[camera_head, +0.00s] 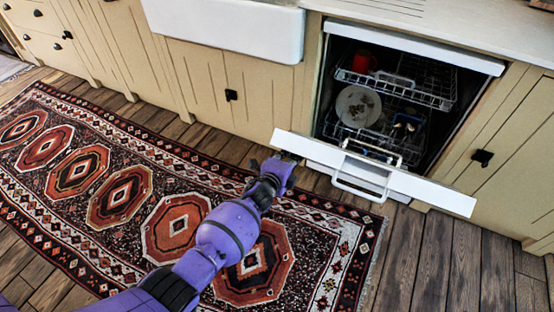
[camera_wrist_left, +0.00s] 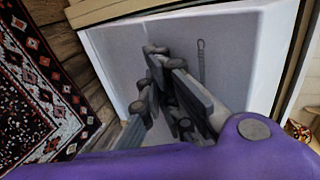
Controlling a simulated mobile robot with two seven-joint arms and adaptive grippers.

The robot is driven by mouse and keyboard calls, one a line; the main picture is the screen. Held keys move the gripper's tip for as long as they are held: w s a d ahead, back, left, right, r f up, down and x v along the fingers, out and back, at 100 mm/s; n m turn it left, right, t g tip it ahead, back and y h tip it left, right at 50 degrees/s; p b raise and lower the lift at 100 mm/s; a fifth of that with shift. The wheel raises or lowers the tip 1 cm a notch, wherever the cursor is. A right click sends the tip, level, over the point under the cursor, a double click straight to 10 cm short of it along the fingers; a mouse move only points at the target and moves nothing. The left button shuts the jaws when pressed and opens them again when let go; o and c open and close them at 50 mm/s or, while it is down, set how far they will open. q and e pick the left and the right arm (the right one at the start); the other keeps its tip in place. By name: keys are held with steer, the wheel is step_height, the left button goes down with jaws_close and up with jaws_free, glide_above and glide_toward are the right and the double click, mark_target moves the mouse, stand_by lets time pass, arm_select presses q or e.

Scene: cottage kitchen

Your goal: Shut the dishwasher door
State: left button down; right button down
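The dishwasher (camera_head: 410,85) is open at the right. Its white door (camera_head: 430,190) is tipped partway out, with its top edge toward me and a bar handle (camera_head: 360,182) on it. My left gripper (camera_head: 288,158) is by the left end of the door's top edge. In the left wrist view, my left gripper's dark fingers (camera_wrist_left: 165,58) are close together with nothing seen between them. They are in front of a pale grey panel with a white border, which looks like the door (camera_wrist_left: 115,55). Whether they touch it I cannot tell. My right gripper is not in view.
The racks (camera_head: 410,88) hold a red mug (camera_head: 364,62) and a plate (camera_head: 358,106) inside the dishwasher. Cream cabinets and a white sink (camera_head: 225,25) stand to its left. A patterned rug (camera_head: 120,195) lies on the wood floor, which is clear at the right.

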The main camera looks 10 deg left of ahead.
arm_select(q)
steer(key=shift+w+d+r, duration=0.1)
steer(key=shift+w+r, duration=0.05)
steer(key=shift+r, duration=0.2)
